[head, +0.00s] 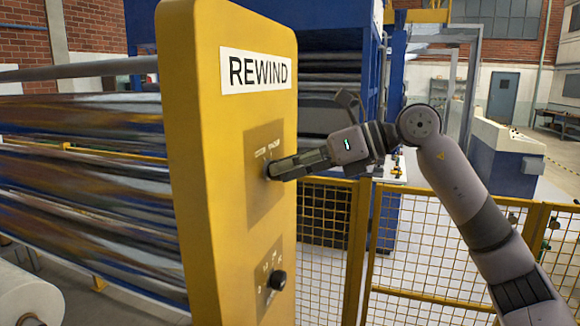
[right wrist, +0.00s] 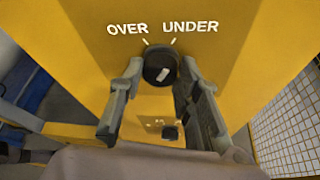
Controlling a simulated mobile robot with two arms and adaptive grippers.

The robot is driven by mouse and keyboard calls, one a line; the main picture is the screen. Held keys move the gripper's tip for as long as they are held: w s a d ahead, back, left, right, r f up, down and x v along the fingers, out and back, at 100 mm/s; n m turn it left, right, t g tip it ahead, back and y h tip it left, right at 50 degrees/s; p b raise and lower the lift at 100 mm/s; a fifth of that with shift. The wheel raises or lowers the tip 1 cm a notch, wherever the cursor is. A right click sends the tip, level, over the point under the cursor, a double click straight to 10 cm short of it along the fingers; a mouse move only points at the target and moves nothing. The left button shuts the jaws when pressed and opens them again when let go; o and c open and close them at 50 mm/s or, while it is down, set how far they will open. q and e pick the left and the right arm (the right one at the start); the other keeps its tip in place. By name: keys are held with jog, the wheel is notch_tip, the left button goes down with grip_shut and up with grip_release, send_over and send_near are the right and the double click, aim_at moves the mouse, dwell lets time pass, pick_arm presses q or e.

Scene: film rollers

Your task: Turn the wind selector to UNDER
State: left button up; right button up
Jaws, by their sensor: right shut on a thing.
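The wind selector (right wrist: 158,62) is a round black knob on the yellow REWIND panel (head: 215,150). The words OVER and UNDER stand above it in the right wrist view, each with a white tick. The white mark on the knob slants, with its upper end leaning right, to the UNDER side. My right gripper (right wrist: 161,68) is shut on the knob, one finger on each side. In the head view the right gripper (head: 272,170) reaches the panel from the right and hides most of the knob. My left gripper is not in view.
A second black knob (head: 277,279) sits lower on the same panel. A yellow mesh fence (head: 410,250) stands to the right behind my right arm. Large shiny rollers (head: 80,150) lie left of the panel, and a white roll (head: 28,298) is at the bottom left.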

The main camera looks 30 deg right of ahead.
jog(key=o, duration=1.1)
jog(key=shift+o, duration=0.2)
jog(key=v, duration=1.2)
